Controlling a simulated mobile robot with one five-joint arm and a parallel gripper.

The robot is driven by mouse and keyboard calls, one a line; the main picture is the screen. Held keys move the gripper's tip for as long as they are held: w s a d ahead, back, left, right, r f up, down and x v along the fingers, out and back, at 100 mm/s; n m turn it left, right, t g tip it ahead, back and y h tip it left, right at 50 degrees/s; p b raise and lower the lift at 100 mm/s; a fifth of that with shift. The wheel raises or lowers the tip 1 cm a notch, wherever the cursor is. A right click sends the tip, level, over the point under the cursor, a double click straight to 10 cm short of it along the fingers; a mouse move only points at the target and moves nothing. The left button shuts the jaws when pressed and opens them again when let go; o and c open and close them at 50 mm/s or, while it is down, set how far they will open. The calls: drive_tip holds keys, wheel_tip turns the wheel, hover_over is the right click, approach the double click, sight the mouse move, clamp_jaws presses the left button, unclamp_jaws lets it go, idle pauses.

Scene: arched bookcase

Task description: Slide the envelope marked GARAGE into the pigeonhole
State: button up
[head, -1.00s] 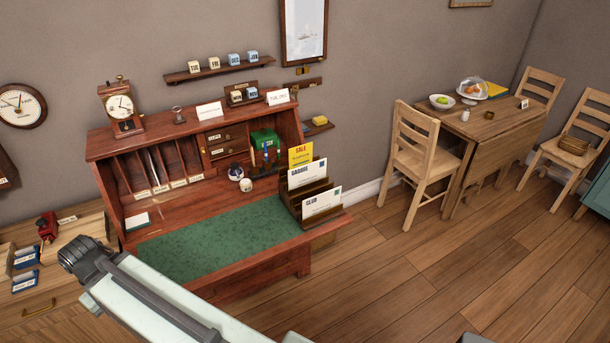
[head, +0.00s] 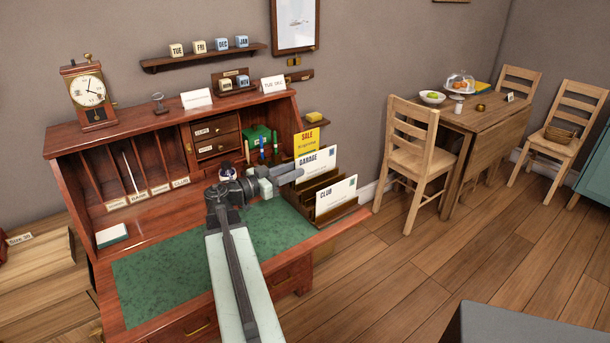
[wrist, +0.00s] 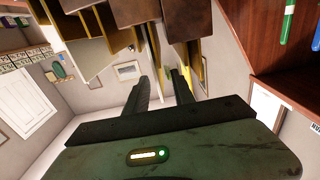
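The white envelope marked GARAGE (head: 316,160) stands upright in the middle of a dark wooden letter rack (head: 345,213) at the desk's right end. A yellow SALE envelope (head: 307,142) stands behind it and a white CLUB envelope (head: 336,197) in front. My gripper (head: 292,176) is just left of the rack, pointing at it. In the wrist view my fingers (wrist: 161,88) are apart with nothing held between them, and the rack's boards are close ahead. The pigeonholes (head: 115,172) are at the desk's left back, with small labels below; one reads CLUB, others are too small to read surely.
The green writing surface (head: 165,265) is mostly clear under my arm. Pens and a green box (head: 257,137) stand behind my gripper. A clock (head: 88,95) and cards stand on the desk top. A chair (head: 415,150) stands to the right.

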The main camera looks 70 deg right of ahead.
sight(312, 163)
drive_tip(key=shift+x, duration=1.3)
drive_tip(key=x, duration=0.5)
drive_tip(key=shift+s+r, duration=0.15)
drive_tip(key=shift+a, duration=0.1)
clamp_jaws()
